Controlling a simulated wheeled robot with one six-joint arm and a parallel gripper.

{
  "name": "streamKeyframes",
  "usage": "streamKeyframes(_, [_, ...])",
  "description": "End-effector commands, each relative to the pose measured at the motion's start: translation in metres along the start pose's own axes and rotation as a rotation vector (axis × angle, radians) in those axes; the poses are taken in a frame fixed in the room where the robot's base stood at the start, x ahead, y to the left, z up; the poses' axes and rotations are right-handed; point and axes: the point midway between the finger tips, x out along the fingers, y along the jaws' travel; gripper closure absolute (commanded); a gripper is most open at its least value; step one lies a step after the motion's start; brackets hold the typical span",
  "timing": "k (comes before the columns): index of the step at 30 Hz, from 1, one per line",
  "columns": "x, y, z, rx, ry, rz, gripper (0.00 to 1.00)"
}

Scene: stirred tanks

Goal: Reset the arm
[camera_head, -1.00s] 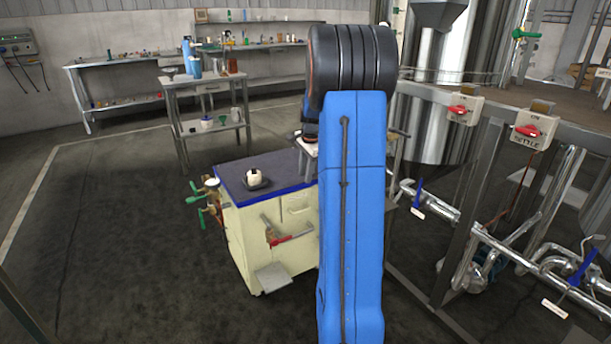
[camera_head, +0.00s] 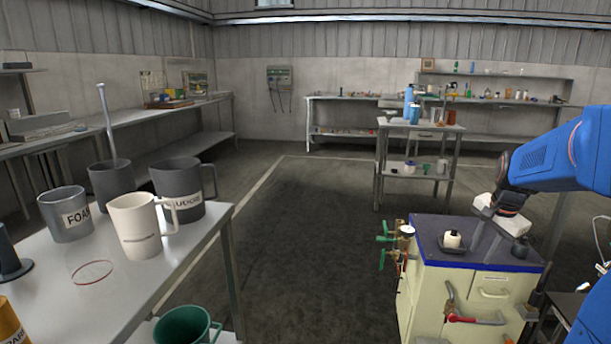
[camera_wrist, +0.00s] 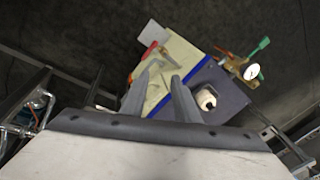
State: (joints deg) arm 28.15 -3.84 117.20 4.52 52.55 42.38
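My blue arm comes in from the right edge of the head view, bent down at its dark wrist joint. My gripper (camera_head: 482,248) hangs from it in front of, or over, the cream cabinet (camera_head: 490,283) with a blue-edged top. In the wrist view my gripper (camera_wrist: 159,84) has its two grey fingers apart, with nothing between them. The cabinet (camera_wrist: 178,62) shows beyond the fingertips. A small white jar (camera_head: 453,238) stands in a dark tray on the cabinet top, beside the fingers. It also shows in the wrist view (camera_wrist: 207,98), right of the fingers.
A metal table (camera_head: 182,268) at the left carries several mugs and a beaker. Green-handled valves (camera_head: 386,239) stick out left of the cabinet, and a red-handled tool (camera_head: 470,319) is on its front. A shelf cart (camera_head: 418,130) stands behind. The floor (camera_head: 310,230) between is clear.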

Motion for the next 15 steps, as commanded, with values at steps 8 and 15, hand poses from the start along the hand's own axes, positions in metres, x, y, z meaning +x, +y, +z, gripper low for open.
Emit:
streamKeyframes(8, [-0.039,0.019,0.096,-0.315,0.018,-0.037,0.72])
streamKeyframes(15, [-0.06,0.051,0.168,-0.583,0.036,-0.07,0.72])
